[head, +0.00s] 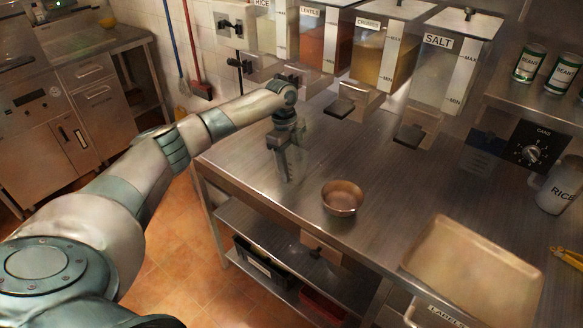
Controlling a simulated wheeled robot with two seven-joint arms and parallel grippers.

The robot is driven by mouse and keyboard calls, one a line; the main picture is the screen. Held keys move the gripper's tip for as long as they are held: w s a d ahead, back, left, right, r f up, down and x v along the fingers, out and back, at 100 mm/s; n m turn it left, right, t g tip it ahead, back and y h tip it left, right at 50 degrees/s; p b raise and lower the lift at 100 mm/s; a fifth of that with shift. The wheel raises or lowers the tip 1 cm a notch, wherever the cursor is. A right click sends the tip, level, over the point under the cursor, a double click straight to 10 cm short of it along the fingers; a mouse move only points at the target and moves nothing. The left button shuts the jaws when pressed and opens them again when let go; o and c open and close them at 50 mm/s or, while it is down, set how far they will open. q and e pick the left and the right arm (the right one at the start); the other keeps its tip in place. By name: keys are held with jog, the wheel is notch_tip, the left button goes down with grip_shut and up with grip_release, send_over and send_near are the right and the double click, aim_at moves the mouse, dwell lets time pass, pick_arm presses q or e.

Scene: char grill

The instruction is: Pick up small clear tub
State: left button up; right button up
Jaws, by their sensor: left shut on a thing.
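My left gripper (284,165) reaches from the left over the steel table and points down near its back left part. It is shut on the small clear tub (294,158), which shows only as a faint see-through shape at the fingers. The tub's edges are hard to make out, and I cannot tell whether it touches the table. My right gripper is not in view.
A copper-coloured bowl (342,197) stands on the steel table (245,150), right of and nearer than the gripper. Dispensers, one marked SALT (440,75), hang above the back. A tray (472,275) lies at front right. A white RICE jug (556,190) stands far right.

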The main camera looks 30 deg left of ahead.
aim_at(292, 157)
pick_arm(q)
jog(key=shift+r+b, duration=0.4)
jog(key=shift+r, duration=0.2)
notch_tip(292, 157, up, 3)
jog(key=shift+w+f+b, duration=0.1)
jog(key=shift+f+b, duration=0.1)
jog(key=shift+b, duration=0.5)
jog(key=s+d+r+b, duration=0.3)
jog(key=d+r, duration=0.4)
jog(key=d, duration=0.4)
jog(key=shift+d+r, duration=0.2)
jog(key=shift+r, duration=0.05)
